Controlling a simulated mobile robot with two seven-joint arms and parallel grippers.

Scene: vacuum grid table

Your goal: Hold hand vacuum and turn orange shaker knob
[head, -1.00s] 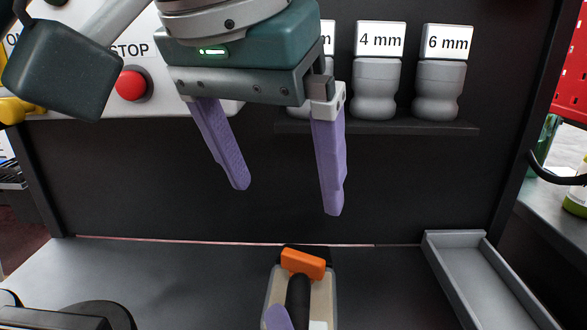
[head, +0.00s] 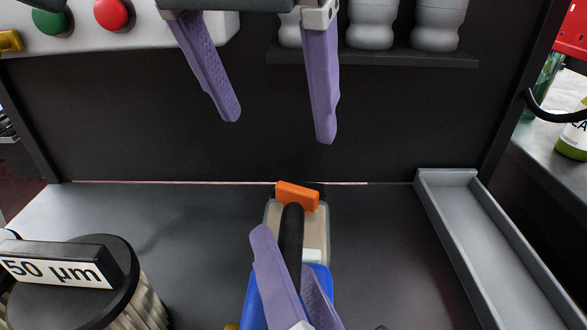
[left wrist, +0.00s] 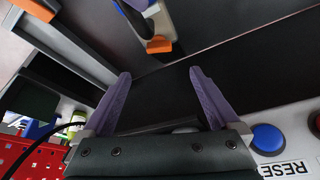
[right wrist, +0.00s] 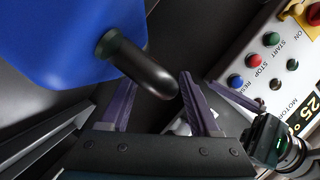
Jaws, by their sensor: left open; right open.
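The hand vacuum lies on the table with a blue body (head: 254,300), a black handle (head: 291,232), a clear front and an orange tip (head: 297,196). My right gripper (head: 285,250) is open, with its fingers on either side of the handle; the right wrist view shows the handle (right wrist: 140,65) near the fingers, contact unclear. My left gripper (head: 278,129) is open and empty, in front of the dark back panel, beyond the vacuum.
A control panel with a red button (head: 111,13) stands at the back left, a shelf of grey jars (head: 371,25) at the back right. A grey tray (head: 447,178) lies right. A round filter labelled 50 µm (head: 60,268) stands front left.

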